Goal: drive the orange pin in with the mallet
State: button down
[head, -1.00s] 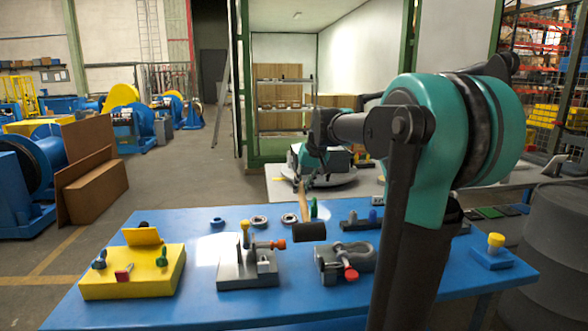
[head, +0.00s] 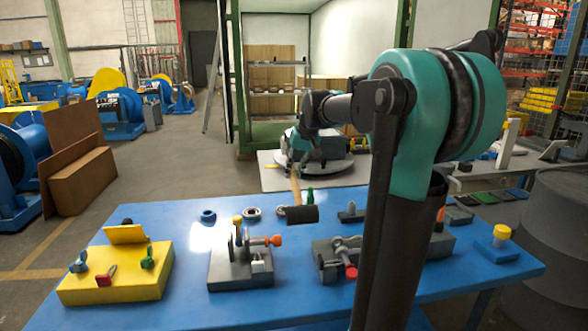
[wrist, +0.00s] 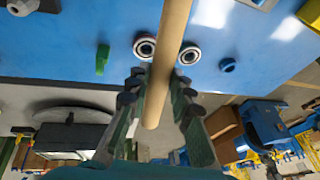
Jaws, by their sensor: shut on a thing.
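My gripper (head: 298,168) is shut on the mallet's wooden handle (head: 296,188). The handle (wrist: 160,75) runs between the two fingers (wrist: 155,105) in the wrist view. The mallet's black head (head: 301,214) shows over the back part of the blue table, but lies outside the wrist view. An upright orange pin (head: 440,214) shows at the right, partly behind my arm, by a dark grey block (head: 438,247). Another orange end (head: 276,240) sticks out sideways from the grey fixture at the table's middle. The mallet head is apart from both.
A yellow block (head: 115,288) with coloured parts stands at left. A grey clamp (head: 335,262) with a red knob lies right of the fixture. Rings (wrist: 145,47) and a green peg (wrist: 102,58) are near the handle. A yellow-topped pin on a blue base (head: 498,250) stands far right.

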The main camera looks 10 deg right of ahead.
notch_tip(320, 180, down, 8)
dwell(0.8)
jog(key=shift+f, duration=0.15)
jog(key=shift+a, duration=0.15)
jog(key=shift+a, duration=2.75)
jog(key=d+r, duration=0.3)
jog(key=r, duration=0.5)
